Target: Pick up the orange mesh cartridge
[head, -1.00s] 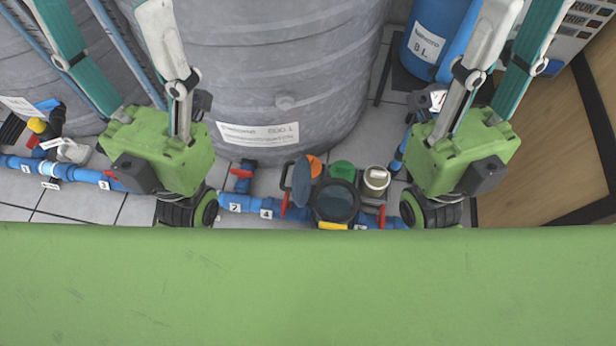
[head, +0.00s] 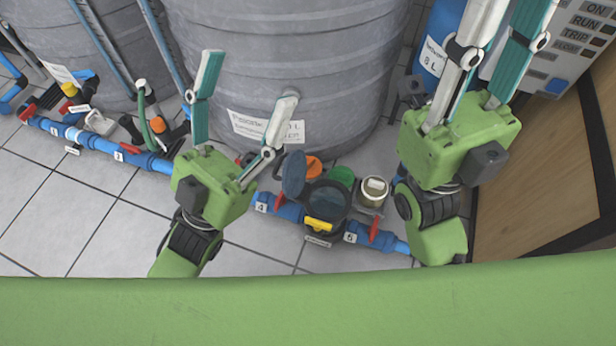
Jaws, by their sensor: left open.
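A round orange piece (head: 314,167), probably the top of the orange mesh cartridge, sits left of a green one (head: 342,177) in a row behind the filter housing (head: 326,203). Its mesh cannot be made out, and the raised lid (head: 294,173) partly hides it. My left gripper (head: 250,76) is open and empty, left of and above this row in the picture, with its fingers spread before the big grey tank. My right gripper (head: 515,20) is at the upper right, well to the right of the row; its fingertips are cut off by the picture's top edge.
A cream-topped cartridge (head: 374,189) stands right of the green one. Blue pipes (head: 110,146) with red valve handles run along the floor. The grey tank (head: 300,60) stands behind, and a wooden panel (head: 540,180) stands at the right. Tiled floor (head: 80,220) is clear at left.

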